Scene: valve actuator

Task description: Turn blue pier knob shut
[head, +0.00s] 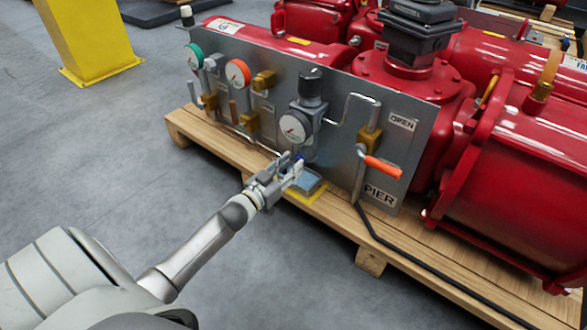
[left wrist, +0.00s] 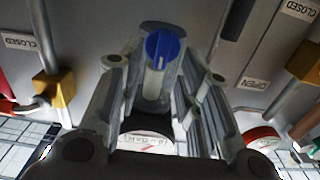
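In the head view only a small blue bit of the knob (head: 299,156) shows, low on the grey panel (head: 335,150) near the PIER label (head: 380,194). My left gripper (head: 293,169) is at the knob, its fingers pointing toward the panel. In the left wrist view its fingers (left wrist: 163,72) stand apart on either side of the knob; I cannot tell whether they touch it. My right gripper is not in view.
A round white gauge (head: 295,128) sits just above the knob. An orange-red lever (head: 382,167) sticks out to the right, and a black hose (head: 385,240) runs down below it. The wooden pallet (head: 340,215) edges the panel. Grey floor (head: 110,150) is open at left.

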